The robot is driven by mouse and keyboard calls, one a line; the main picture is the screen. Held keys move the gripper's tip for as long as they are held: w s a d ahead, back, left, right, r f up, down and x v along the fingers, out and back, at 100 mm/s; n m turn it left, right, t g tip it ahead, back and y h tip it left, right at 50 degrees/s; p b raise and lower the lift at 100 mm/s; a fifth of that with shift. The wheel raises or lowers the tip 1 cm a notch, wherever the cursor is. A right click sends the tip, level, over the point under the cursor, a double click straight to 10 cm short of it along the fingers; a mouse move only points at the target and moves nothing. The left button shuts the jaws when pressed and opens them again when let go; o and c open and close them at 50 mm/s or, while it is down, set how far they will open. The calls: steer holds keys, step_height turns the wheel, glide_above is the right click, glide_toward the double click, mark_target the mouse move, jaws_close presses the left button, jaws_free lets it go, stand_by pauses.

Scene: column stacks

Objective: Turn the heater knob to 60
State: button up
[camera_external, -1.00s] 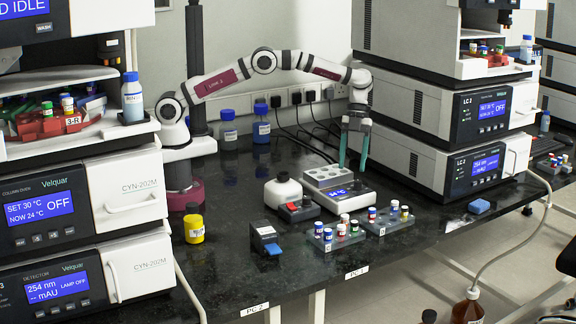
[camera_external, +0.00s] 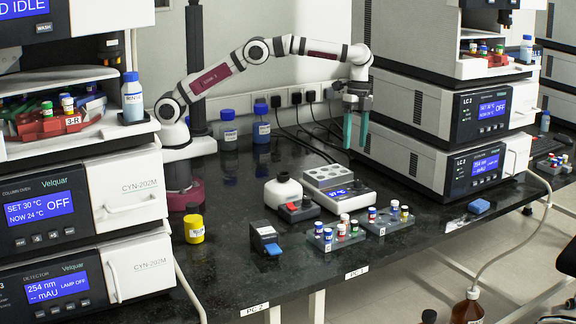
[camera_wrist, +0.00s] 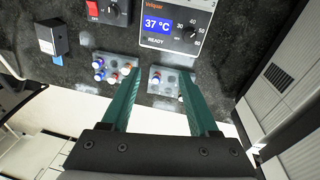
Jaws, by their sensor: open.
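The heater (camera_external: 325,178) is a white block with several round wells in its top, on the black bench. In the wrist view its dark front panel shows a blue display (camera_wrist: 157,25) reading 37 °C, with READY below. My gripper (camera_external: 355,142) points down with green fingers apart and empty. The fingers also show in the wrist view (camera_wrist: 160,74).
Two small vial racks (camera_external: 335,241) stand in front of the heater. A grey instrument stack (camera_external: 411,155) rises close on the right.

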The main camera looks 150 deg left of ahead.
steer(key=s+a+r+n+g+y, duration=0.1)
steer(key=s+a+r+n, duration=0.1)
steer(key=a+n, duration=0.35)
steer(key=n, duration=0.2)
glide_toward(358, 181)
step_height(358, 181, down, 9)
steer(key=shift+w+d+r, duration=0.1)
steer(key=shift+d, duration=0.05)
jaws_close()
